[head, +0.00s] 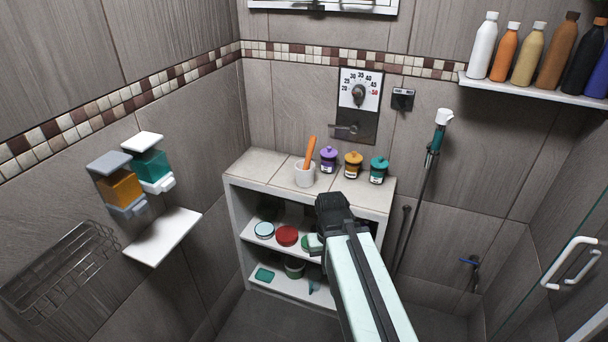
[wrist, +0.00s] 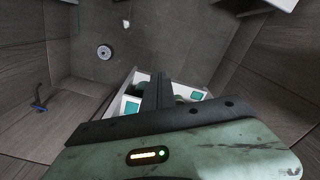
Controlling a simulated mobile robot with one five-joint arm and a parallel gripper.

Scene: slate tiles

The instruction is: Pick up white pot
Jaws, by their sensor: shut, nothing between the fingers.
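A white pot (head: 305,174) with an orange stick-like item standing in it is upright on top of the tiled shelf unit (head: 246,162). My gripper (head: 316,243) is in front of the unit, below and to the right of this pot and apart from it. Its jaws are shut and empty. In the wrist view my gripper (wrist: 160,88) points down past the unit's shelves (wrist: 142,76), and the white pot cannot be made out there. My arm hides part of the shelves in the head view.
Purple (head: 328,158), amber (head: 353,164) and teal (head: 379,169) lidded jars stand right of the pot. Round tins, including a red one (head: 287,235), sit on the shelf below. Several bottles line a high right shelf (head: 540,91). A wire basket (head: 60,270) hangs left.

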